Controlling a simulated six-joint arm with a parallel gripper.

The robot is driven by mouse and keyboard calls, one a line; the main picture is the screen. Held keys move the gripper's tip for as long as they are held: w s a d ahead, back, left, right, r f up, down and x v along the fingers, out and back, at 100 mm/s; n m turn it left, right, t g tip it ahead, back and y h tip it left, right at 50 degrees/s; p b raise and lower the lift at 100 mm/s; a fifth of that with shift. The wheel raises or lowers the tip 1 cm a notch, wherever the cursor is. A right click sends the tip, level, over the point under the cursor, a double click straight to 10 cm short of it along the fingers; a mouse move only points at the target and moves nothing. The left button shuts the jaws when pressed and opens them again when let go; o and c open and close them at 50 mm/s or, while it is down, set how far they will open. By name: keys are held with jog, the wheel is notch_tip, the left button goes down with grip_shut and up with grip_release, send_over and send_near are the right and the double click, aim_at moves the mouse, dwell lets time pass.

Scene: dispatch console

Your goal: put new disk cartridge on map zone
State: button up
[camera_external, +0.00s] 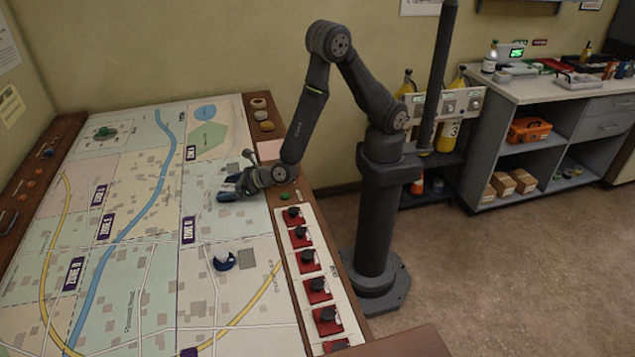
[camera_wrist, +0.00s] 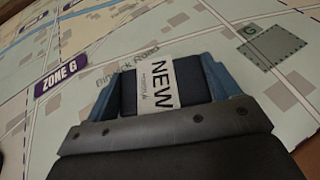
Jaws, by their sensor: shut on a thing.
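My gripper (camera_external: 229,190) is low over the right part of the map (camera_external: 138,245), near its right edge. In the wrist view its two blue fingers are shut on the sides of a dark disk cartridge (camera_wrist: 158,88) with a white label reading "NEW". The cartridge lies between the fingers, just above or on the map; I cannot tell which. In the external view the cartridge is too small to make out clearly at the gripper.
A dark blue and white round object (camera_external: 223,261) sits on the map nearer the camera. A row of red switches (camera_external: 309,261) runs along the console's right edge. Small round items (camera_external: 264,114) stand at the back right. Much of the map's left and middle is clear.

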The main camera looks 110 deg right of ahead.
aim_at(229, 187)
jog(key=shift+r, duration=0.7)
notch_tip(229, 187, up, 3)
jog(key=shift+f, duration=0.1)
jog(key=s+d+r+n+y, duration=0.1)
jog(key=s+d+r, duration=0.2)
jog(key=d, duration=0.6)
jog(key=shift+d+r, duration=0.3)
jog(key=shift+r, duration=0.3)
jog(key=shift+r, duration=0.1)
